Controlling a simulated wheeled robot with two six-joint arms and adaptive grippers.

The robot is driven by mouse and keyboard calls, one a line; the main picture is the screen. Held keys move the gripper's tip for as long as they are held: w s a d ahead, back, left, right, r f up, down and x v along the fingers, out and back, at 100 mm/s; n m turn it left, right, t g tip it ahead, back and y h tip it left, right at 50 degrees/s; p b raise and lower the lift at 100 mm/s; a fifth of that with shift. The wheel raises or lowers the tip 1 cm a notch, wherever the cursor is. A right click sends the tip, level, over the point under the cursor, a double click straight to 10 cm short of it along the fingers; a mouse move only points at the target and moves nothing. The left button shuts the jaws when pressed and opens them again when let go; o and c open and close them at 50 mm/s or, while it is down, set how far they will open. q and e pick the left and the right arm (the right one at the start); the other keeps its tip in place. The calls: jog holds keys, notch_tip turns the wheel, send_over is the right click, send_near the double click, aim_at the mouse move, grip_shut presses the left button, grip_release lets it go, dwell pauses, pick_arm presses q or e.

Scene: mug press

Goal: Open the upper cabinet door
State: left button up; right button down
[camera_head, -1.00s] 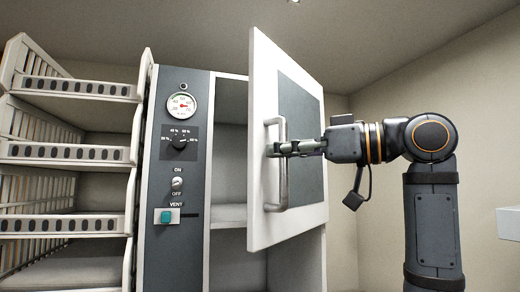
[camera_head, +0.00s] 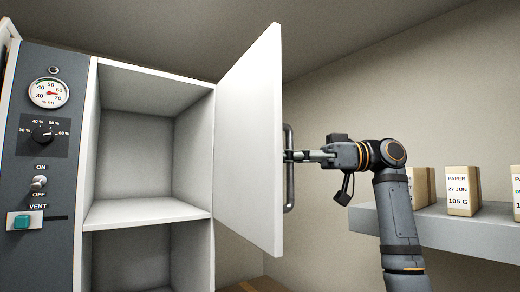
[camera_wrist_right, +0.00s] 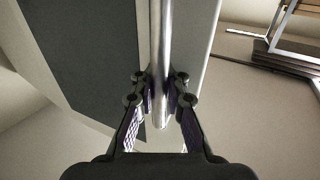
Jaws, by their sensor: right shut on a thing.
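The upper cabinet door (camera_head: 250,135) stands wide open in the head view, hinged on the right side of the cabinet (camera_head: 150,150), with its pale inner face toward me. Its vertical metal handle (camera_head: 289,190) shows past the door's free edge. My right gripper (camera_head: 292,156) is shut on the handle from the right. In the right wrist view, the fingers (camera_wrist_right: 160,95) sit on both sides of the handle bar (camera_wrist_right: 160,50), with the door's dark panel (camera_wrist_right: 85,50) beside it. The upper compartment (camera_head: 150,140) looks empty. My left gripper is not in view.
A control panel (camera_head: 45,150) with a gauge, dial, switch and vent slider is left of the compartment. A wall shelf (camera_head: 450,230) at the right holds paper-labelled boxes (camera_head: 462,190), close to my right arm. Another open compartment (camera_head: 135,260) lies below.

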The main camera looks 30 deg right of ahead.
jog(key=shift+w+d+p, duration=0.2)
jog(key=shift+d, duration=0.65)
jog(key=shift+w+d+p, duration=0.15)
jog(key=shift+w+d, duration=0.05)
jog(key=shift+d, duration=0.65)
jog(key=c, duration=1.8)
grip_release()
jog(key=o, duration=0.5)
jog(key=shift+s+d, duration=0.25)
jog(key=shift+s, duration=0.05)
jog(key=shift+c, duration=0.2)
jog(key=shift+w, duration=0.1)
